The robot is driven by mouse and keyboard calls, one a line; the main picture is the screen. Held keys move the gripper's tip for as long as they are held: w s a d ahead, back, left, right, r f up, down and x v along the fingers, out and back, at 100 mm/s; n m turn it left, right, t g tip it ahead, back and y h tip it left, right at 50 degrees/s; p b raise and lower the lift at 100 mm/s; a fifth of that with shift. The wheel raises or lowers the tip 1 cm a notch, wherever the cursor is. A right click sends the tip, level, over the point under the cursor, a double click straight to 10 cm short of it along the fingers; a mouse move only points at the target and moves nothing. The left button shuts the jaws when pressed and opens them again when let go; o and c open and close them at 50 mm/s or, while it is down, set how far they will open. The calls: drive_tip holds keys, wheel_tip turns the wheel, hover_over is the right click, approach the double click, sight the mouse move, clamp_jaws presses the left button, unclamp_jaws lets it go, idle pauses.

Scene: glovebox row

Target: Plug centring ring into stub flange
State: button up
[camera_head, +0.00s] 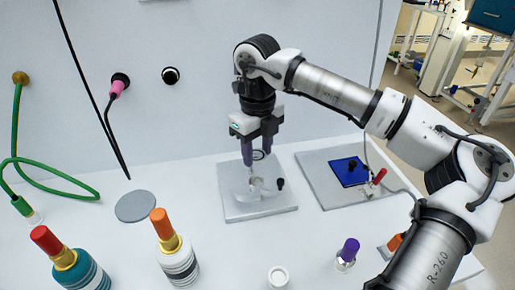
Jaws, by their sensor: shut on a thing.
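My gripper (257,156) points down over a grey base plate (240,208), left of the picture's right half. Its purple fingers are shut on a small dark-rimmed ring, which looks like the centring ring (259,155). A small pale upright stub, probably the stub flange (256,184), stands on the plate below the ring. The ring appears apart from the stub, above it. The exact gap and alignment are too small to tell. A small black knob (281,184) sits beside the stub on the right.
A second grey plate (325,174) with a blue pad (348,172) and a red-handled part (379,176) lies to the right. Capped bottles (175,262) stand front left, near a grey disc (136,206). A white cup (278,276) and purple-capped vial (347,254) stand in front.

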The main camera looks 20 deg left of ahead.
sight(258, 158)
drive_tip(key=shift+f+b, duration=2)
drive_tip(key=shift+f, duration=0.65)
drive_tip(key=shift+f+b, duration=1.2)
drive_tip(key=shift+b, duration=0.15)
drive_tip(key=o, duration=1.1)
wheel_tip(258, 158, up, 14)
drive_tip(key=shift+f, duration=0.1)
